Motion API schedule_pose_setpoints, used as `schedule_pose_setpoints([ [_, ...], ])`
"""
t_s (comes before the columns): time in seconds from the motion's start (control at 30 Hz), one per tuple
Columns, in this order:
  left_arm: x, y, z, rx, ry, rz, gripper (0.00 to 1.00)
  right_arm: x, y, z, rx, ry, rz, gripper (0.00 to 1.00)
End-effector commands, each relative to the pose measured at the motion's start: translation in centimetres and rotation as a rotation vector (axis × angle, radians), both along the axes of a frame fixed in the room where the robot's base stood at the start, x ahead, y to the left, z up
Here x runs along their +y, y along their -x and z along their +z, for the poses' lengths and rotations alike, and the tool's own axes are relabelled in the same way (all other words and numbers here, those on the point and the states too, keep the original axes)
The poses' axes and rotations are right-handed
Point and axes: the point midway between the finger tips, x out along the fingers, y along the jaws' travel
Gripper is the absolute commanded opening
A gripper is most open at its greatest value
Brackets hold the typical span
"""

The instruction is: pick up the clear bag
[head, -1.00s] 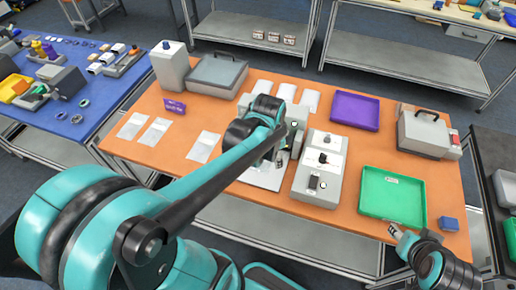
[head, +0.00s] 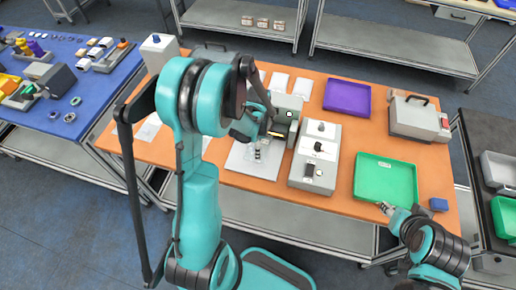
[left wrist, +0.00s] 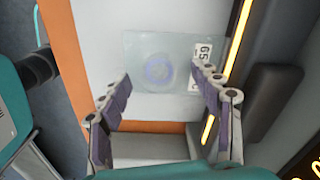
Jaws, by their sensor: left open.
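A clear bag (left wrist: 140,47) with a round ring-like item inside and a white label (left wrist: 203,52) reading 65 lies on a white plate (left wrist: 88,35) in the left wrist view. My left gripper (left wrist: 161,74) is open, its fingers on either side of the lower part of the bag, with nothing held. I cannot tell whether the fingertips touch the plate. In the head view the left gripper (head: 262,154) points down over the white plate (head: 238,160), and my arm hides part of the area. My right gripper (head: 387,209) is by the green tray (head: 412,178); its jaw state is unclear.
A grey scanner station (head: 314,172) stands right of the plate. A purple tray (head: 347,97) and a grey case (head: 415,122) are behind. More clear bags lie on the orange table (head: 338,215), partly behind my left arm.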

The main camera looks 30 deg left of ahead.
Motion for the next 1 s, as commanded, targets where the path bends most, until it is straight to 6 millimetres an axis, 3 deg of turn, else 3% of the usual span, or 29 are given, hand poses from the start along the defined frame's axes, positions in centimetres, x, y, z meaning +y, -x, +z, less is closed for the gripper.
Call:
schedule_pose_setpoints([
  [0.1, -0.01, 0.0, -1.0, 0.0, 0.0, 0.0, 0.64, 0.0, 0.0, -0.26, 0.0, 0.0, 0.0, 0.4],
  [0.33, -0.02, 0.01, -1.01, 0.0, 0.0, 0.0, 0.64, 0.0, 0.0, -0.19, 0.0, 0.0, 0.0, 0.4],
  [0.53, -0.02, 0.01, -1.0, 0.0, 0.0, 0.001, 0.11, 0.0, 0.0, -0.19, 0.0, 0.0, 0.0, 0.4],
  [0.57, -0.02, 0.01, -0.99, 0.0, 0.0, 0.001, 0.09, 0.0, 0.0, -0.19, 0.0, 0.0, 0.0, 0.4],
  [0.63, -0.02, 0.01, -0.99, 0.0, 0.0, 0.001, 0.09, 0.0, 0.0, -0.19, 0.0, 0.0, 0.0, 0.4],
  [0.67, -0.02, 0.01, -0.99, 0.0, 0.0, 0.001, 0.04, 0.0, 0.0, -0.19, 0.0, 0.0, 0.0, 0.4],
  [1.0, -0.18, -0.1, -0.66, 0.0, 0.0, 0.0, 0.04, 0.0, -0.01, 0.01, 0.0, 0.0, 0.0, 0.4],
])
